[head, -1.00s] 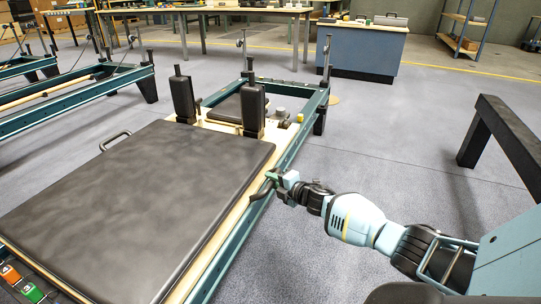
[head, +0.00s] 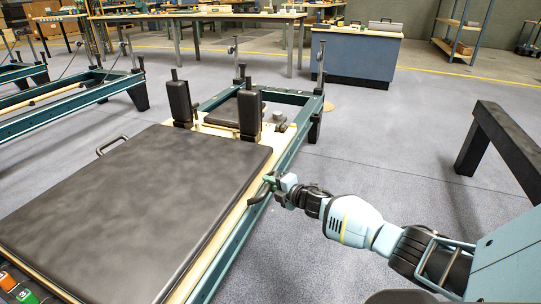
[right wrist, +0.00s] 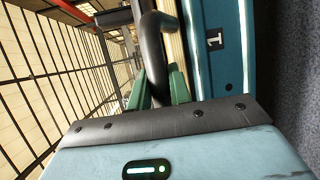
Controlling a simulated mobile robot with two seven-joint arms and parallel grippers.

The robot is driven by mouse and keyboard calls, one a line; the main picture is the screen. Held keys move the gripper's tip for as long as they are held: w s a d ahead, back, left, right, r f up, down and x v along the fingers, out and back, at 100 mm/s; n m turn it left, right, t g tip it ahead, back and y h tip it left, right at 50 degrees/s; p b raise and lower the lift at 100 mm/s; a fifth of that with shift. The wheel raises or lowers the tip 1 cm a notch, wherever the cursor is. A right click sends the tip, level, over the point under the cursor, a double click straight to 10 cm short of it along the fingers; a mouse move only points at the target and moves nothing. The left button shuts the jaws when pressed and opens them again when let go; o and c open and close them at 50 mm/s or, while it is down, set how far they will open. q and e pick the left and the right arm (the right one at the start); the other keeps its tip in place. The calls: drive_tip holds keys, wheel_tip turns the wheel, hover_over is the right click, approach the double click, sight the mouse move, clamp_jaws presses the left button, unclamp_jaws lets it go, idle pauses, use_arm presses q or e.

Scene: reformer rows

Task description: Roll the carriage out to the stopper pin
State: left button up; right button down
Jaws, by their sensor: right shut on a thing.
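The carriage (head: 140,205) is a wide black padded bed on a pale wooden base, with two upright black shoulder rests (head: 180,103) at its far end. It sits on the teal reformer frame (head: 288,152). My right gripper (head: 271,181) is shut on a dark curved handle (head: 256,194) at the carriage's right side. In the right wrist view the green fingers (right wrist: 157,88) are on either side of this handle (right wrist: 152,48). I cannot make out the stopper pin for certain. My left gripper is out of view.
Beyond the shoulder rests, part of the frame is open up to its far end posts (head: 320,63). Orange and green blocks (head: 25,296) show at the near left. A black beam (head: 505,135) stands at the right. Grey floor (head: 395,170) between is clear.

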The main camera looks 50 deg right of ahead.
drive_tip(key=c, duration=1.3)
unclamp_jaws()
drive_tip(key=shift+s, duration=0.1)
drive_tip(key=s+r+p, duration=0.1)
drive_tip(key=s+p, duration=0.2)
drive_tip(key=s, duration=0.4)
drive_tip(key=shift+s+a+r+p, duration=0.2)
drive_tip(key=shift+s+r+p, duration=0.05)
drive_tip(key=shift+p, duration=0.15)
